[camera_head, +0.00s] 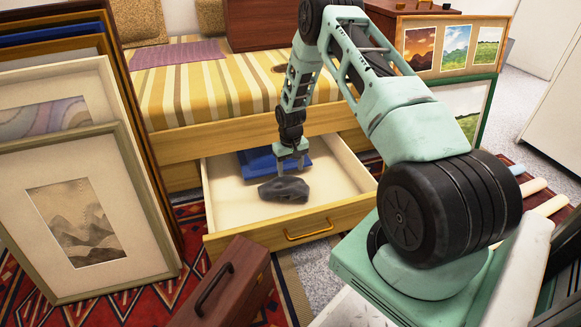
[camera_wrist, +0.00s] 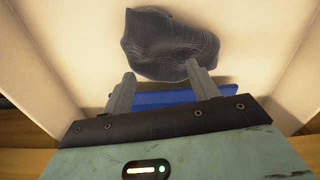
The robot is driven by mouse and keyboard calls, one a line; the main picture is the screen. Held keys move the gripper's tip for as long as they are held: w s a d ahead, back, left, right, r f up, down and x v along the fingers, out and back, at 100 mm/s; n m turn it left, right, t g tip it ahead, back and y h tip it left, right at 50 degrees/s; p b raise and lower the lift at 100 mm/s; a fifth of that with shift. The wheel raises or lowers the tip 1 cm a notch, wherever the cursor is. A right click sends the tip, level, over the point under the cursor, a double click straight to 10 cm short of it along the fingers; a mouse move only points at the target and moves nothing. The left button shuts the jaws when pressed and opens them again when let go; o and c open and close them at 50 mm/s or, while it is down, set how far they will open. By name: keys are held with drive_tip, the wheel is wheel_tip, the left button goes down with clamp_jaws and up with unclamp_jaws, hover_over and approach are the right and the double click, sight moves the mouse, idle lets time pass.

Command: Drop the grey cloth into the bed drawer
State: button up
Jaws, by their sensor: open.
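The grey cloth (camera_head: 284,190) is a crumpled dark lump inside the open bed drawer (camera_head: 347,187), near its middle. It also shows in the wrist view (camera_wrist: 168,42), just beyond my fingertips. My gripper (camera_head: 291,165) points down over the drawer, close above the cloth. In the wrist view my two fingers (camera_wrist: 160,75) are spread apart with nothing clamped between them. I cannot tell whether a fingertip touches the cloth.
A blue flat item (camera_head: 258,162) lies at the drawer's back, behind the cloth. Framed prints (camera_head: 80,215) lean at the left. A brown case (camera_head: 225,285) stands before the drawer's front left. The striped bed (camera_head: 210,85) rises behind. More prints (camera_head: 455,48) stand at the right.

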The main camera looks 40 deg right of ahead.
drive_tip(key=o, duration=0.5)
drive_tip(key=shift+c, duration=0.2)
drive_tip(key=shift+r, duration=0.1)
wheel_tip(320, 180, up, 5)
drive_tip(key=p, duration=0.5)
drive_tip(key=shift+r, duration=0.2)
wheel_tip(320, 180, up, 17)
drive_tip(key=p, duration=0.8)
drive_tip(key=shift+r, duration=0.2)
